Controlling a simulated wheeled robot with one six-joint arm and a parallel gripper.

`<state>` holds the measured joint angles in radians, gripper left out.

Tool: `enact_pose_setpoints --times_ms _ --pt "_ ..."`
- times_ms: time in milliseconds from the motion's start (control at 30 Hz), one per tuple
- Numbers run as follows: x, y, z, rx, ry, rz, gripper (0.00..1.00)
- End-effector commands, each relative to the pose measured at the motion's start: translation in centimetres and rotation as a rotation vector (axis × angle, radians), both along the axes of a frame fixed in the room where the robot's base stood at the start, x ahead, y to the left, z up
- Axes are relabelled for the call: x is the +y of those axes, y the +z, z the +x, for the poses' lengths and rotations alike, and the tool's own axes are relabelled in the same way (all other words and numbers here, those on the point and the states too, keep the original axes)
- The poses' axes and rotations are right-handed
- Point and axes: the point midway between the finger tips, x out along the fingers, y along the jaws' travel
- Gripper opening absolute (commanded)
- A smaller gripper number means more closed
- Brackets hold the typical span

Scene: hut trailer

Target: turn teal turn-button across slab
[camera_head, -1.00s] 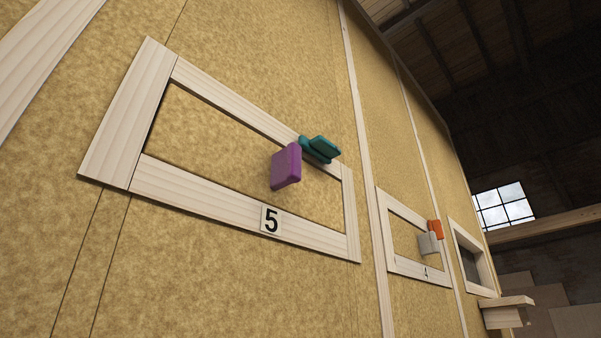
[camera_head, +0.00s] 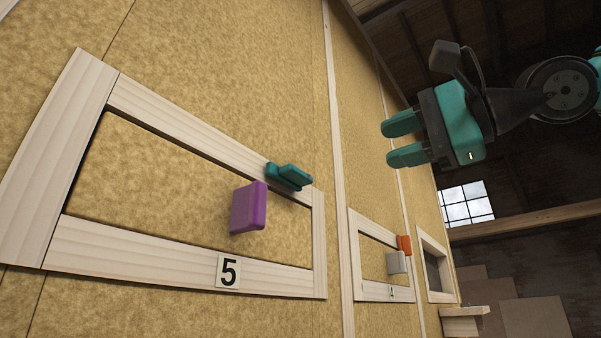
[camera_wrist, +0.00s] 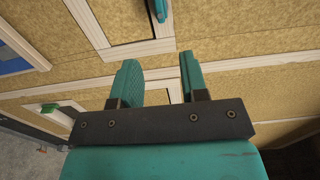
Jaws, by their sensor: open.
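The teal turn-button (camera_head: 291,177) sits on the upper rail of the pale wooden frame (camera_head: 180,115) marked 5. Its long side lies roughly along that rail, near the right corner. The slab (camera_head: 150,175) inside the frame is tan and speckled, and carries a purple handle (camera_head: 249,207) just below the button. My gripper (camera_head: 388,143) is open and empty, up and to the right of the button, apart from it. In the wrist view my open fingers (camera_wrist: 160,65) have nothing between them. A teal piece (camera_wrist: 158,9) shows at the top there; I cannot tell which it is.
A smaller frame marked 4, with an orange turn-button (camera_head: 404,245) and a grey handle (camera_head: 396,263), is farther along the wall. Beyond it are an opening (camera_head: 433,262) and a wooden ledge (camera_head: 465,312). The space before the wall around my gripper looks clear.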

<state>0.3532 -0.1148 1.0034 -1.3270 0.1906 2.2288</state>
Motion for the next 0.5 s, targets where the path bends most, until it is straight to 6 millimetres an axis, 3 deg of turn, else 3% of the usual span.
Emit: enact_pose_setpoints --times_ms 500 --pt "6.2 -0.1 4.6 0.004 0.008 -0.001 0.4"
